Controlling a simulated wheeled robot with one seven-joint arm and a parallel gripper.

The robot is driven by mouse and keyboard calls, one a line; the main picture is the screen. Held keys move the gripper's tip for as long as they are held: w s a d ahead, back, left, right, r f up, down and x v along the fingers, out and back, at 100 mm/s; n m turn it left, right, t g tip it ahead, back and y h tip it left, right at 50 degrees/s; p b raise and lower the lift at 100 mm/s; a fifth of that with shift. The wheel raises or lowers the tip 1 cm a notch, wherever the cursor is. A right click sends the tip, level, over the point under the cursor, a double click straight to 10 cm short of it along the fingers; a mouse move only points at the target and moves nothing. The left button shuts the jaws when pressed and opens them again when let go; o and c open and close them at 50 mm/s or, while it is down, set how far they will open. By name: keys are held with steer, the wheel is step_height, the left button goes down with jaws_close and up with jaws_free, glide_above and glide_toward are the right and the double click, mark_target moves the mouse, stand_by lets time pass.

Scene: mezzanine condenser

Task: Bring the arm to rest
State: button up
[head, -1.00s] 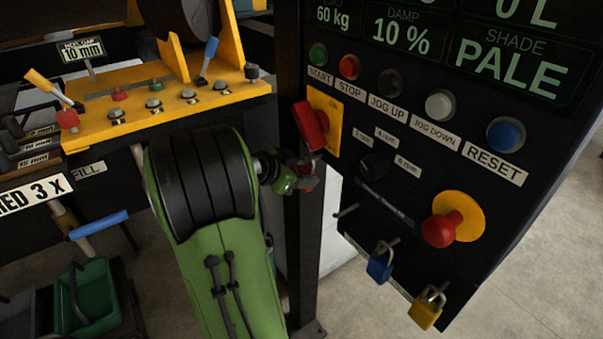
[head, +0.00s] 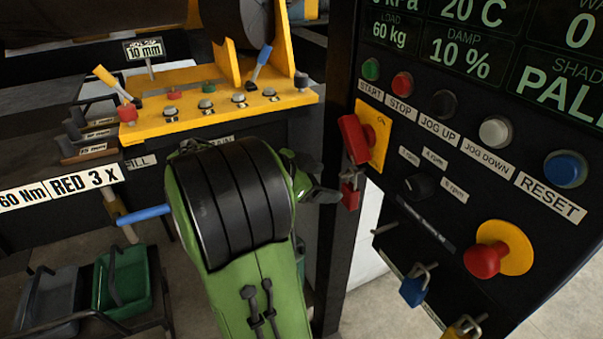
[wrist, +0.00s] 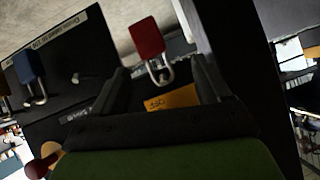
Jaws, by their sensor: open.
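My gripper (head: 325,192) is at the end of my green and black arm in the head view, just left of a small red padlock (head: 350,196). In the wrist view my gripper (wrist: 160,68) has its dark fingers spread apart. The red padlock (wrist: 147,38) shows between and beyond them, its metal shackle towards a yellow plate (wrist: 172,100). In the head view the padlock hangs below the red rotary switch (head: 354,138) on the control panel's left edge. I cannot tell whether the fingers touch it.
The black control panel (head: 440,215) stands close on the right, with buttons, a red emergency stop (head: 482,262), a blue padlock (head: 412,290) and a yellow padlock (head: 462,328). A yellow bench (head: 180,125) with levers stands behind my arm. Green (head: 125,280) and grey bins sit low left.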

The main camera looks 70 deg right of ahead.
steer(key=p+v, duration=0.1)
steer(key=v, duration=0.7)
steer(key=shift+a, duration=0.1)
steer(key=w+a+f+n+t+y, duration=0.1)
steer(key=w+a+n+t+y, duration=0.1)
steer(key=w+a+n+t, duration=0.45)
steer(key=w+a+f+n+t+y, duration=0.1)
steer(key=a+f+n+t+y, duration=0.15)
steer(key=a+n, duration=0.65)
steer(key=s+a+f+n+t+y, duration=0.1)
steer(key=s+a+n+y, duration=0.1)
steer(key=a+n, duration=0.4)
steer(key=s+a+f+n+t+y, duration=0.1)
steer(key=s+a+n+y, duration=0.1)
steer(key=a+n, duration=0.4)
steer(key=a+y, duration=0.1)
steer(key=a, duration=0.2)
steer(key=shift+s+a+t, duration=0.25)
steer(key=shift+s+t, duration=0.05)
steer(key=shift+s, duration=0.1)
steer(key=shift+d, duration=0.1)
